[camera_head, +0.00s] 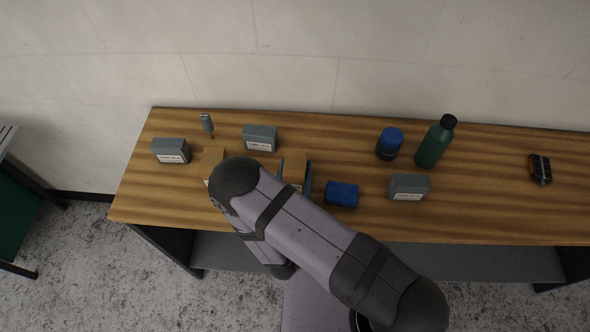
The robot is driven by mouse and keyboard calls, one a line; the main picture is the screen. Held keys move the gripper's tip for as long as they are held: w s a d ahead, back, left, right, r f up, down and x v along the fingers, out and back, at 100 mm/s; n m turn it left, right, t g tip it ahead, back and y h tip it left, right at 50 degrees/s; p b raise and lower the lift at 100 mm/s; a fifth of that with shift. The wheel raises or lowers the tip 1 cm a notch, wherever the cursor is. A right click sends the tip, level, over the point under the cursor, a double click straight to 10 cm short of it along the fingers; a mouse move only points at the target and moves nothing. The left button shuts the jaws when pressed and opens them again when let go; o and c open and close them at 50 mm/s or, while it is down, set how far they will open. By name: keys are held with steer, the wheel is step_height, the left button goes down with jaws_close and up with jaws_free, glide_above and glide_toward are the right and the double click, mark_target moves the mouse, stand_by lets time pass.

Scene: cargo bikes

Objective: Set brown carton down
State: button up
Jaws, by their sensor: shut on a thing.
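Two brown box-shaped things show past my arm. One brown carton (293,168) is right of my elbow, against something blue (308,178), with a pale label low on its visible face; my arm covers its lower part. The other brown carton (212,160) is left of my elbow, also partly covered. My gripper is hidden behind my own arm, so I cannot see its fingers or which carton it is at. Whether either carton touches the table cannot be told.
On the wooden table (490,205) stand grey boxes (171,151) (260,138) (409,187), a blue box (341,194), a blue jar (389,144), a green bottle (437,142), a small grey item (207,124) and a dark device (540,169). The table is clear between bottle and device.

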mark_target(293, 185)
steer(key=shift+f, duration=0.2)
steer(key=o, duration=1.4)
steer(key=shift+c, duration=0.2)
steer(key=s, duration=0.6)
steer(key=shift+a, duration=0.15)
steer(key=shift+s, duration=0.7)
steer(key=shift+o, duration=0.4)
